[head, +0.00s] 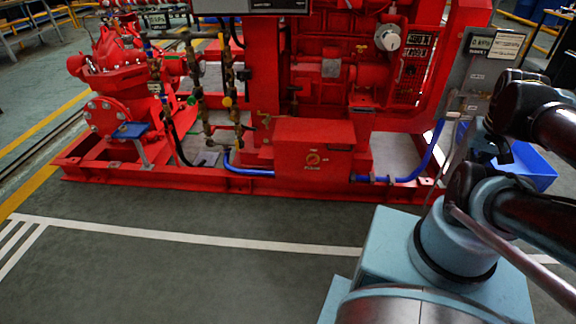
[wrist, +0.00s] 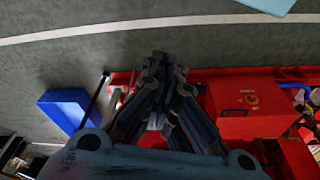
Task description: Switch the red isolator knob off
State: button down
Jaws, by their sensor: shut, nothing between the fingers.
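The red isolator knob (head: 313,158) sits on a small yellow round plate on the front of a red box (head: 290,135), low on the pumpset's base frame. The knob is too small to read its setting. In the wrist view the knob (wrist: 250,99) shows on the red box (wrist: 228,121), to the right of my gripper. My gripper (wrist: 166,58) is shut and empty, apart from the knob and the box. In the head view my arm is at the right and I cannot make out the fingers.
A blue bin (head: 528,170) stands right of the pumpset, behind my arm; it also shows in the wrist view (wrist: 66,108). A grey panel (head: 480,75) stands at the upper right. Blue pipes (head: 250,170) run beside the box. The floor before the frame is clear, with a white line.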

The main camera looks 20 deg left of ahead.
aim_at(312, 160)
jog(key=u, duration=0.8)
jog(key=k, duration=0.35)
jog(key=z, duration=0.6)
